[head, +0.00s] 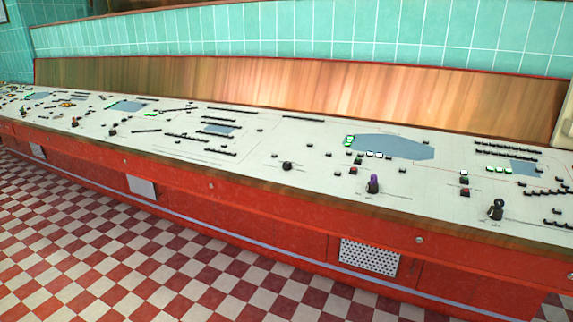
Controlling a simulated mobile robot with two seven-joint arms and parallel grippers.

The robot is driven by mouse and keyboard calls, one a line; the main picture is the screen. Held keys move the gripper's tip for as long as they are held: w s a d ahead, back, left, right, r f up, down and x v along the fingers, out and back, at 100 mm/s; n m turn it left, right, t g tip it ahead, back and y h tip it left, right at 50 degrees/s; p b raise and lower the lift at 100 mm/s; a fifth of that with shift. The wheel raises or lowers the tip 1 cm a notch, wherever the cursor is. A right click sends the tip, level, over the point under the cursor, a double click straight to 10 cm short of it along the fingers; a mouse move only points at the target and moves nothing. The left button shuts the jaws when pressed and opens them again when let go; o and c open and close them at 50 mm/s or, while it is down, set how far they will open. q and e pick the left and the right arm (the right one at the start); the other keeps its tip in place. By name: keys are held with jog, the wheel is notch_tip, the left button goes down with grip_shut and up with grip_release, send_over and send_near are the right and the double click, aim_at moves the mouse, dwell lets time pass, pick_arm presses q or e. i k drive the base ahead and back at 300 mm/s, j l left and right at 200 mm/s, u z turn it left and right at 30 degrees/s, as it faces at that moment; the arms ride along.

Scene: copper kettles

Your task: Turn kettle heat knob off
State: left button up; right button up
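A long control panel (250,170) with a pale top runs across the head view. A black knob (287,166) sits near its front edge at the middle. A purple-topped lever or knob (373,184) stands right of it. A taller black knob or lever (495,210) stands at the right. The labels are too small to read, so I cannot tell which one is the kettle heat knob or how it is set. No kettle shows. Neither of my grippers is in view.
Green and white lit buttons (349,140) and blue-grey screens (393,147) are set in the panel. Its red front (290,232) has a perforated grille (369,257). The red-and-white checkered floor (130,255) before it looks clear. A tiled wall (300,30) stands behind.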

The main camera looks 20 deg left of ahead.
aim_at(286, 166)
jog(key=i+j+u, duration=0.25)
jog(key=i+j, duration=0.15)
jog(key=j, duration=0.15)
jog(key=i+j+u, duration=0.3)
jog(key=i+j, duration=0.15)
jog(key=j, duration=0.1)
